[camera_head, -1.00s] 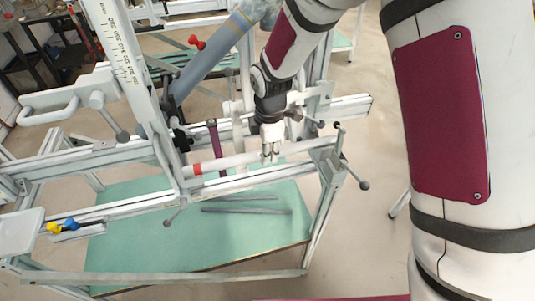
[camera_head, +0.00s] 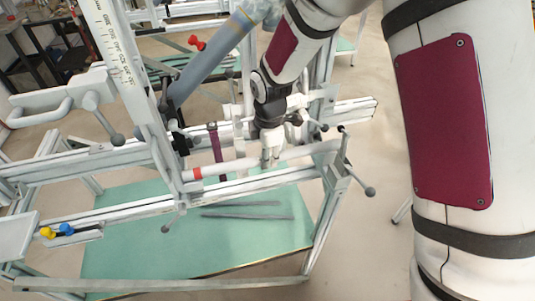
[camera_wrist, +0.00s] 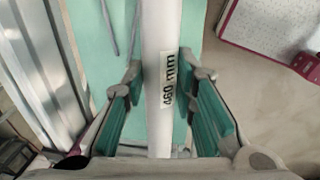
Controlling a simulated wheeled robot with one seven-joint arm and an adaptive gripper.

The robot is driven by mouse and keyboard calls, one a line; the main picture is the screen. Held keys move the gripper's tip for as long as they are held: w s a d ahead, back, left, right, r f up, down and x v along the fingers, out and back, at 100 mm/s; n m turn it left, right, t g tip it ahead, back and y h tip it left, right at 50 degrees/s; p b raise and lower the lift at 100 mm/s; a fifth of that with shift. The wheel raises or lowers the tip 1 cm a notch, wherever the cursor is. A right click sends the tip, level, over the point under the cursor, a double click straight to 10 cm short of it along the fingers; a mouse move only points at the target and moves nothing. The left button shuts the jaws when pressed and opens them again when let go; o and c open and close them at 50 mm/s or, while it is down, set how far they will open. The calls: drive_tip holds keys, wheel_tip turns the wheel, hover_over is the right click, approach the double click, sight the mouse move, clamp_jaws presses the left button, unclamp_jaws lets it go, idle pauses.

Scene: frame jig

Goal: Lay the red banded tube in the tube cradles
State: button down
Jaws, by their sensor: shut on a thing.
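The tube (camera_head: 230,166) is white with a red band (camera_head: 196,173) near its left end. It lies roughly level along the near rail of the frame in the head view. My gripper (camera_head: 269,160) is shut on it right of the band, from above. In the wrist view the tube (camera_wrist: 161,40) runs between the green finger pads of my gripper (camera_wrist: 165,115) and carries a "460 mm" label. The cradles are hard to pick out. I cannot tell whether the tube touches them.
A pale metal rail (camera_head: 120,208) runs along the near side. Dark rods (camera_head: 248,212) lie on the green lower shelf (camera_head: 150,260). A ball-ended lever (camera_head: 369,191) sticks out at right.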

drive_tip(key=shift+f, duration=0.25)
idle(0.3)
drive_tip(key=c, duration=1.2)
unclamp_jaws()
